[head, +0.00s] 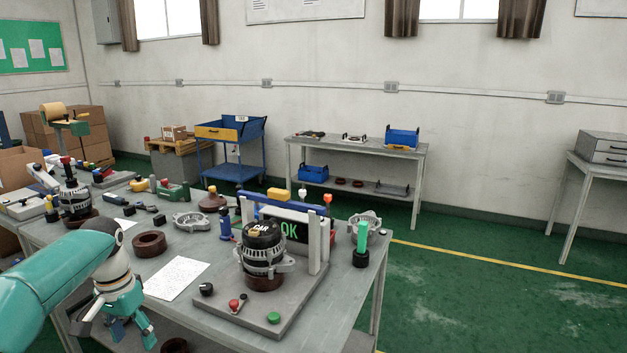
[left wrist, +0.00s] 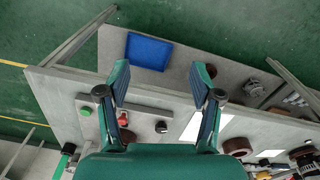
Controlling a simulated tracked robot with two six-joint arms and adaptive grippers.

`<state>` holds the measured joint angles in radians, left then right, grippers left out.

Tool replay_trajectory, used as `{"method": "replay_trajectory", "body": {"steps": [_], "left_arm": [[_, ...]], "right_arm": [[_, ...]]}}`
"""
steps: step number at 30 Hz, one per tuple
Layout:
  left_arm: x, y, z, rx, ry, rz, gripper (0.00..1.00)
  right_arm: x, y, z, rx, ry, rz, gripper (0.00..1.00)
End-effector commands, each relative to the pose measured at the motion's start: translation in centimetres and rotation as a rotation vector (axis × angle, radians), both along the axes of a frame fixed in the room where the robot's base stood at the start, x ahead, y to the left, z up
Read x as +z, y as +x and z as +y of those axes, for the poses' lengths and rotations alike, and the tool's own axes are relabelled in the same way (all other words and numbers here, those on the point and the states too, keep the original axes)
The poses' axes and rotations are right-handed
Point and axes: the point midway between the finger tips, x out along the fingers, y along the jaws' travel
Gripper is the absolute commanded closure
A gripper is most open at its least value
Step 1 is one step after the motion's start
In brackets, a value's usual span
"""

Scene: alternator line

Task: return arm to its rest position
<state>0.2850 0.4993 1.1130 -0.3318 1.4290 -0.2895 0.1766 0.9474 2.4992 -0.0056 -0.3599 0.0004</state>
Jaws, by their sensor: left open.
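My left gripper (head: 133,333) is in the lower left of the head view, at the end of my teal arm, by the front edge of the workbench (head: 340,312). Its fingers point down and are spread apart with nothing between them. In the left wrist view the two fingers of the left gripper (left wrist: 160,82) stand wide apart, with the bench edge and a lower shelf beyond them. My right gripper does not show in either view.
An alternator (head: 264,248) stands on a grey test fixture (head: 290,310) with red and green buttons. A brown ring (head: 149,243) and a white sheet (head: 177,278) lie near my left arm. A blue bin (left wrist: 149,52) shows on the lower shelf. Green floor is open to the right.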

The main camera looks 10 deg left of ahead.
Motion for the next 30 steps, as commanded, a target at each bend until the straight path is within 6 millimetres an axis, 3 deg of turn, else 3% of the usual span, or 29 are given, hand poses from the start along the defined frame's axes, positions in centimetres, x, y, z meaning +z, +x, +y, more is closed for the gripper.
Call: {"method": "replay_trajectory", "body": {"steps": [11, 17, 19, 24, 27, 30], "left_arm": [[-8.7, 1.8, -4.9, -0.039, -0.068, -0.017, 0.35], [-15.7, 1.6, -9.9, -0.048, -0.136, -0.031, 0.35], [-19.0, 0.8, -12.7, -0.045, -0.173, -0.033, 0.35], [-27.7, -4.3, -20.8, 0.005, -0.273, -0.034, 0.35], [-31.4, -9.0, -25.0, 0.061, -0.319, -0.025, 0.35], [-33.5, -13.8, -27.9, 0.121, -0.342, -0.015, 0.35]], "right_arm": [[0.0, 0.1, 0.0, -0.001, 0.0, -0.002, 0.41], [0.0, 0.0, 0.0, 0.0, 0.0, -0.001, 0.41], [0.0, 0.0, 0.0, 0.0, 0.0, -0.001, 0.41], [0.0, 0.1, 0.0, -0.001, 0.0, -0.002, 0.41], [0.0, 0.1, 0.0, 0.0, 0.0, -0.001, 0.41], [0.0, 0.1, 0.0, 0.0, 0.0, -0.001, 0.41]]}}
